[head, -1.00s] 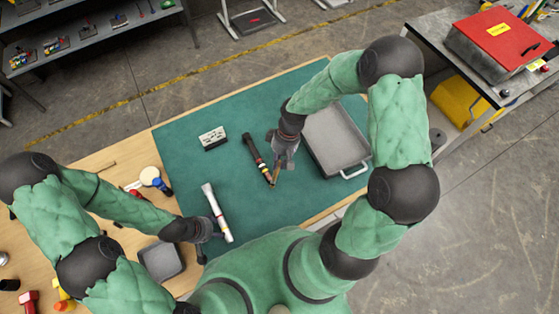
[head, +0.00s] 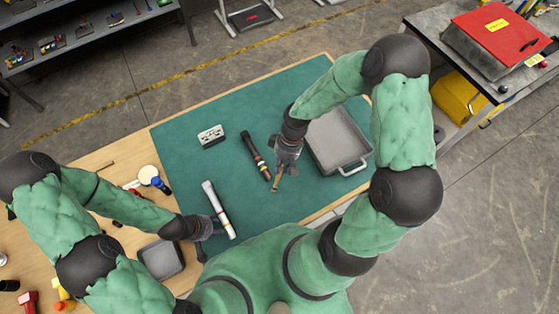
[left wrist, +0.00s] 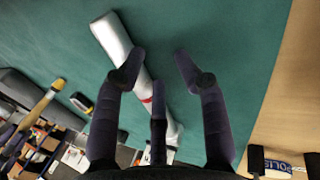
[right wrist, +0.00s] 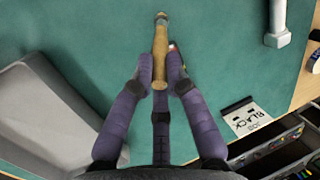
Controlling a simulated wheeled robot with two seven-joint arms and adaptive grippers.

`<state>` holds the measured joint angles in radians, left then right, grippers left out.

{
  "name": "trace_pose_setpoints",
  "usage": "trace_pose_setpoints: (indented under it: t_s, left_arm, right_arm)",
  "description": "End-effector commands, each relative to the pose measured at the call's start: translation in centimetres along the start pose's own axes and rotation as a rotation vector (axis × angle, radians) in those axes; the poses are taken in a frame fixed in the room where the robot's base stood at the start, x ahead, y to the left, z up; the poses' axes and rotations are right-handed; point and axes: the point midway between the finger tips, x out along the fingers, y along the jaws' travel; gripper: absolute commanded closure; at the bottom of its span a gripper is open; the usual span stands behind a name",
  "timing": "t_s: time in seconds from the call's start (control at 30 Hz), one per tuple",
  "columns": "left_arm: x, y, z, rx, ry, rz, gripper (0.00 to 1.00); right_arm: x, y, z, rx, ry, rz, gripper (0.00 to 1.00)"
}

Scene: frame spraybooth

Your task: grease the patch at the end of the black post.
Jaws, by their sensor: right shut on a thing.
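The black post (head: 250,146) lies on the green mat, with coloured bands toward its near end. I cannot make out the patch there. My right gripper (head: 284,166) is shut on a wooden-handled tool (right wrist: 160,45), its tip pointing toward my body. In the head view the tool is just right of the post's near end; I cannot tell if they touch. In the right wrist view my fingers hide most of the post. My left gripper (left wrist: 157,65) is open and empty, above and beside a white post (left wrist: 112,38) with a red band.
A grey tray (head: 366,166) stands right of my right gripper. A card reading BLACK (right wrist: 245,117) stands at the mat's far left. A small grey bin (head: 160,259) is near my left gripper. The mat's far middle is clear.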

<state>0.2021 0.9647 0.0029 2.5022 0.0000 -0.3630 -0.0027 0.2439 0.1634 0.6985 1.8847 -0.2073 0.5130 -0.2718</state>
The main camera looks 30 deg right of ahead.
Motion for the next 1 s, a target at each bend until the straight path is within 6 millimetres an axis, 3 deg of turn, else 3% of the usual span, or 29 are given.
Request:
trace_pose_setpoints:
  t_s: [0.63,1.0]
  left_arm:
    - [-0.2,0.0,0.0,-0.001,0.000,0.000,0.60]
    - [-0.1,0.0,0.0,-0.001,0.000,0.000,0.60]
  right_arm:
    - [0.6,-0.6,3.2,0.000,0.000,0.000,1.00]
    - [0.3,-0.4,2.0,-0.001,0.000,0.000,1.00]
